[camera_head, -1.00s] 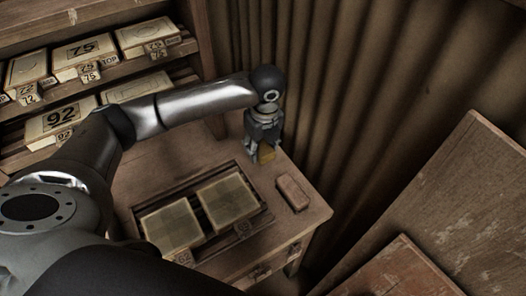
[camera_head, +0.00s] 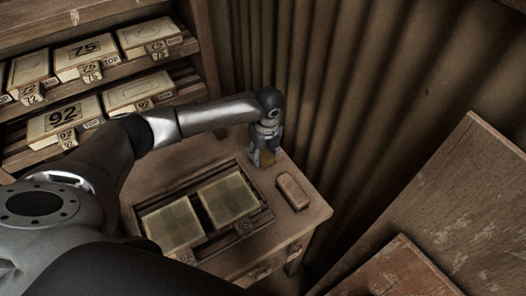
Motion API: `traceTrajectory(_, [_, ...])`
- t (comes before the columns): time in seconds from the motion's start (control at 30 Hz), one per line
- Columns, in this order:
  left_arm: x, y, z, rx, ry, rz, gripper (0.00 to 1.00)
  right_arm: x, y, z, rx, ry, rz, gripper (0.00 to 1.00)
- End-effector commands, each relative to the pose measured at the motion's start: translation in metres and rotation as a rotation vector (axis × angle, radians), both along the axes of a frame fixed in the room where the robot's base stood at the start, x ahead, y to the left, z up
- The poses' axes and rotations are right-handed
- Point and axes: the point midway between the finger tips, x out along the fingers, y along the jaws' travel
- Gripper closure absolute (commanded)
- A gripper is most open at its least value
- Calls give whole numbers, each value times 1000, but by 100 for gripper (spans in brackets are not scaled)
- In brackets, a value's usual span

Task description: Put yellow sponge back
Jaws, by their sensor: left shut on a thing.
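My left gripper (camera_head: 264,157) points down over the back right part of the wooden table. It is shut on the yellow sponge (camera_head: 267,158), which shows as a small dull yellow patch between the fingers. The fingers hide most of the sponge. The sponge is at or close to the table top; I cannot tell whether it touches. A reddish-brown block (camera_head: 293,191) lies just in front and to the right of the gripper, apart from it. My right gripper is not in view.
The table (camera_head: 305,222) holds a dark tray (camera_head: 262,217) with two pale tiles, the left one (camera_head: 173,226) and the right one (camera_head: 229,198). A shelf (camera_head: 190,47) with numbered boxes stands at the back left. A corrugated wall (camera_head: 330,90) rises behind the table. Wooden boards (camera_head: 450,200) stand at right.

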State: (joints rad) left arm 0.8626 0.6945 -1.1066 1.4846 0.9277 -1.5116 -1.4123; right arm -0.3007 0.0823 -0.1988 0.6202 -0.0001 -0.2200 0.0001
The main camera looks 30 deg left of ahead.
Motion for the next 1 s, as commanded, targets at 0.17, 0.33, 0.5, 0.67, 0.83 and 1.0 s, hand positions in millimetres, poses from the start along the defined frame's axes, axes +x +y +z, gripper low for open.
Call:
traceTrajectory(0.17, [0,0,-3,0,0,0,75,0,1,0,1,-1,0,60])
traceTrajectory(0.33, [0,0,-3,0,0,0,37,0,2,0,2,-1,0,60])
traceTrajectory(0.5, [0,0,-3,0,0,0,35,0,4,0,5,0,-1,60])
traceTrajectory(0.67, [0,0,-2,0,0,0,35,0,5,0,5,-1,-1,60])
traceTrajectory(0.83, [0,-2,12,-2,-3,0,35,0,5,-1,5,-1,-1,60])
traceTrajectory(1.0, [-2,-5,46,-2,-4,-2,35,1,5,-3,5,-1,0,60])
